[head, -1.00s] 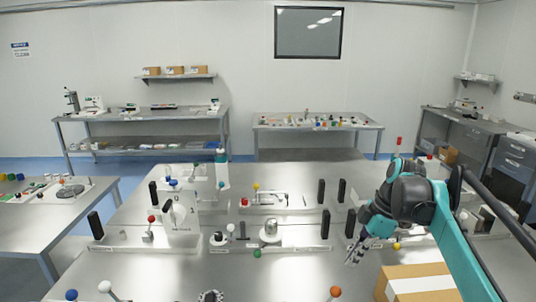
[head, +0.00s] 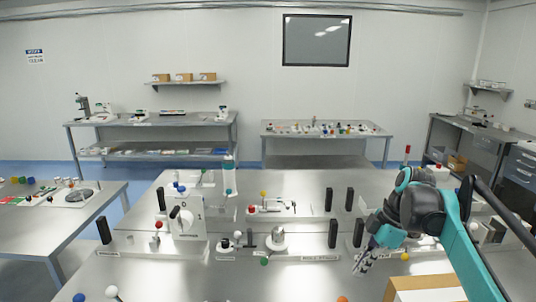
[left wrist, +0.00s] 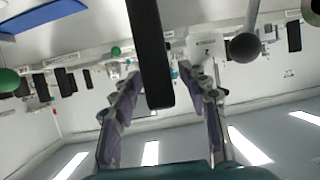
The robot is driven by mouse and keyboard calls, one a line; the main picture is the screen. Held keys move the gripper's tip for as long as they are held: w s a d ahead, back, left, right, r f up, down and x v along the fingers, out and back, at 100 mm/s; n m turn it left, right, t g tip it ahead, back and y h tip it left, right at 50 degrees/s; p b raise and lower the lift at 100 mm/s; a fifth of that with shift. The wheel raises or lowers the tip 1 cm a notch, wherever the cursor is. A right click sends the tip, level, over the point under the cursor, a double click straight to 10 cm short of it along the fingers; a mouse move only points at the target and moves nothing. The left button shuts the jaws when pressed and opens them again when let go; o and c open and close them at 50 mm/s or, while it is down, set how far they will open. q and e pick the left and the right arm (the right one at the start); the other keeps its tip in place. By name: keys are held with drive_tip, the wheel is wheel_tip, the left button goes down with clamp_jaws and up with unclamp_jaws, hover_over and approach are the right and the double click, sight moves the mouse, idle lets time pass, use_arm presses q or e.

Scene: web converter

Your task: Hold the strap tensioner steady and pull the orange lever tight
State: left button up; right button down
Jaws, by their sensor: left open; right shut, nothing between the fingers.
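An orange knob (head: 342,299) shows only its top at the bottom edge of the head view. It may belong to the orange lever, but the rest is cut off. I cannot make out the strap tensioner for sure in either view. My right gripper (head: 360,267) is shut and empty above the steel bench, up and right of the orange knob. My left gripper (left wrist: 161,78) shows only in the left wrist view, with its two fingers apart. A dark upright bar (left wrist: 150,45) appears between the fingers in that view; I cannot tell whether they touch it.
The steel bench (head: 225,275) carries rows of small fixtures and black upright posts (head: 333,232). A cardboard box (head: 425,290) stands at the lower right, near my right gripper. A dark ball (left wrist: 245,47) shows close in the left wrist view. Bare bench lies around lower middle.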

use_arm(q)
drive_tip(key=v, duration=0.9)
idle(0.3)
drive_tip(key=s+a+f+g+h, duration=0.1)
drive_tip(key=s+a+f+g, duration=0.4)
drive_tip(key=s, duration=0.3)
drive_tip(key=shift+f+m+g, duration=0.2)
drive_tip(key=shift+m+g, duration=0.2)
drive_tip(key=shift+g, duration=0.2)
use_arm(e)
drive_tip(key=s+a+f+m+t+h, duration=0.2)
drive_tip(key=s+f+m+t, duration=0.1)
drive_tip(key=s+f+m, duration=0.4)
drive_tip(key=s+a+f+m+t+h, duration=0.1)
drive_tip(key=s+a+f+m+t, duration=0.2)
drive_tip(key=s+f+m, duration=0.4)
drive_tip(key=s+m, duration=0.2)
drive_tip(key=s, duration=0.2)
drive_tip(key=shift+s+a+f+m+t+h, duration=0.25)
drive_tip(key=shift+f+m+t+h, duration=0.05)
drive_tip(key=shift+f+m+h, duration=0.1)
